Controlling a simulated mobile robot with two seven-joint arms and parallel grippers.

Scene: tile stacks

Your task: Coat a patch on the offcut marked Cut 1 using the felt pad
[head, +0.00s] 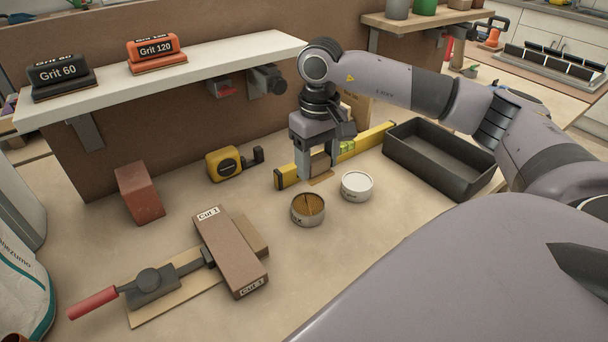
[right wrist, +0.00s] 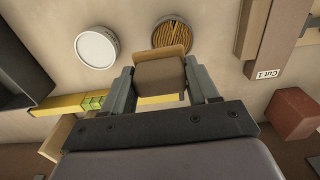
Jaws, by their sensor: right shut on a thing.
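The offcut marked Cut 1 (head: 230,252) is a brown block lying across a thin board on the bench, with a white label near each end. One labelled end also shows in the right wrist view (right wrist: 283,45). My right gripper (head: 317,171) is shut on the felt pad (right wrist: 160,75), a brown block with a tan edge. It holds the pad by the yellow level, behind the tins and away from the offcut. An open tin (head: 308,209) with brown, streaked contents stands in front of it. My left gripper is not in view.
A white-topped round tin (head: 356,186) stands right of the open tin. A red-handled clamp (head: 152,285) lies at the offcut. A red block (head: 139,193), tape measure (head: 226,164), yellow level (head: 287,178) and dark tray (head: 440,160) surround them. A shelf (head: 215,65) overhangs the back.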

